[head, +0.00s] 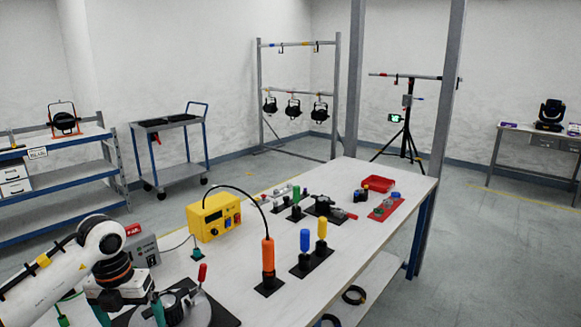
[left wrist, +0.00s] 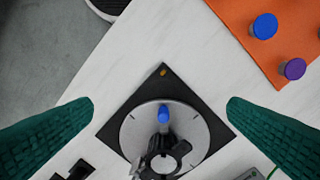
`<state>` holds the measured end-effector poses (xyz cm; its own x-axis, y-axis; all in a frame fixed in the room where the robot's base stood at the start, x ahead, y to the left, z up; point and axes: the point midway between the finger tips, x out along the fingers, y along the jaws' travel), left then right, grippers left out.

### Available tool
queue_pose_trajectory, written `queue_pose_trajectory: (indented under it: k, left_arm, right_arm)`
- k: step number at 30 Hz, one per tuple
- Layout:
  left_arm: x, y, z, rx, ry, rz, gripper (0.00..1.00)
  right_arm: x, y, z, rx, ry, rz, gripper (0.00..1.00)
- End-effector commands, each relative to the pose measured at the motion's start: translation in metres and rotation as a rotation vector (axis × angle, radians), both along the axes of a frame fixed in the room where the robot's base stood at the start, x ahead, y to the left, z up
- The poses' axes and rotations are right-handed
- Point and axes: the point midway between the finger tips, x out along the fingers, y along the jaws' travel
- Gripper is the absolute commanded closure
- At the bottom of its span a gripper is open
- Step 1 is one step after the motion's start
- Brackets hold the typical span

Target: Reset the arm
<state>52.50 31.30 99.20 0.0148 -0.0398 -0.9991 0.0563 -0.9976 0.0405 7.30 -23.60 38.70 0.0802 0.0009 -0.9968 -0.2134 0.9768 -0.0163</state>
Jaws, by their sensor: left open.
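My left gripper (head: 130,312) comes in from the left in the head view, over the near left end of the white table (head: 335,235). In the left wrist view its two green ribbed fingers (left wrist: 161,104) stand wide apart with nothing between them. Below them lies a round grey plate (left wrist: 137,130) on a black square mat (left wrist: 163,80). A blue-topped part (left wrist: 163,114) and a dark clamp-like fixture show on the plate. In the head view the plate (head: 195,314) is partly hidden by my gripper, and a red handle (head: 202,272) rises beside it. My right gripper is not in view.
A yellow box (head: 213,217) and a tall orange-handled tool (head: 268,255) stand on the table near my arm. Blue (head: 304,240) and yellow (head: 322,228) handles stand farther right. An orange panel (left wrist: 262,57) lies at upper right in the wrist view.

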Motion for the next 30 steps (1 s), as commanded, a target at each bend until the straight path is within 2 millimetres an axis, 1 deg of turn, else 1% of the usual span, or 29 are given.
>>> queue_pose_trajectory:
  k: [1, 3, 5, 8, 11, 14, 17, 18, 20, 21, 23, 24, 26, 27, 29, 30]
  left_arm:
    - [0.000, -0.009, -0.003, -0.028, -0.007, -0.016, 0.02]
    - [0.000, -0.021, -0.007, -0.072, -0.019, -0.038, 0.02]
    - [0.001, -0.033, -0.011, -0.112, -0.030, -0.059, 0.02]
    - [0.000, -0.055, -0.016, -0.194, -0.050, -0.095, 0.02]
    - [-0.002, -0.084, -0.021, -0.298, -0.077, -0.131, 0.02]
    - [-0.006, -0.118, -0.024, -0.434, -0.108, -0.170, 0.02]
    - [-0.014, -0.160, -0.021, -0.610, -0.146, -0.199, 0.02]
    - [-0.018, -0.179, -0.018, -0.698, -0.165, -0.205, 0.02]
    - [-0.025, -0.209, -0.009, -0.853, -0.197, -0.204, 0.02]
    - [-0.031, -0.229, 0.000, -0.970, -0.221, -0.190, 0.02]
    - [-0.038, -0.255, 0.019, -1.159, -0.262, -0.144, 0.02]
    - [-0.041, -0.267, 0.034, -1.283, -0.291, -0.095, 0.02]
    - [-0.044, -0.277, 0.056, -1.459, -0.333, 0.002, 0.02]
    - [-0.043, -0.279, 0.069, -1.566, -0.359, 0.084, 0.02]
    - [-0.040, -0.275, 0.086, -1.712, -0.397, 0.230, 0.02]
    - [-0.037, -0.268, 0.095, -1.796, -0.422, 0.343, 0.02]
  right_arm:
    - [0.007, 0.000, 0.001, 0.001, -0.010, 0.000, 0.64]
    - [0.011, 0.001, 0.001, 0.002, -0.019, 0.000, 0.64]
    - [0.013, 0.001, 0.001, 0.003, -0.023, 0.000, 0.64]
    - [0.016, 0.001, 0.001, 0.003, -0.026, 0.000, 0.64]
    - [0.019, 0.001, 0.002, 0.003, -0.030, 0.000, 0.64]
    - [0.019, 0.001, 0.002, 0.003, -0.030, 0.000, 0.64]
    - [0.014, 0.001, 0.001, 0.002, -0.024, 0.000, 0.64]
    - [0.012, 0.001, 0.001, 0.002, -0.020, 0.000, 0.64]
    - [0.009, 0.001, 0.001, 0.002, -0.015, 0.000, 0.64]
    - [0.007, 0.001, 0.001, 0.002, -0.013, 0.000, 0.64]
    - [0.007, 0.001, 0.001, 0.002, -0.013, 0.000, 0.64]
    - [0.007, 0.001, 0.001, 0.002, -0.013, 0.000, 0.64]
    - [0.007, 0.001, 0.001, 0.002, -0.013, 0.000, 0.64]
    - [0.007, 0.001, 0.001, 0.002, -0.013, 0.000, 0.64]
    - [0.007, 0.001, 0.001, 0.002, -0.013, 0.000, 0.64]
    - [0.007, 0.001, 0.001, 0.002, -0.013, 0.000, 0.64]
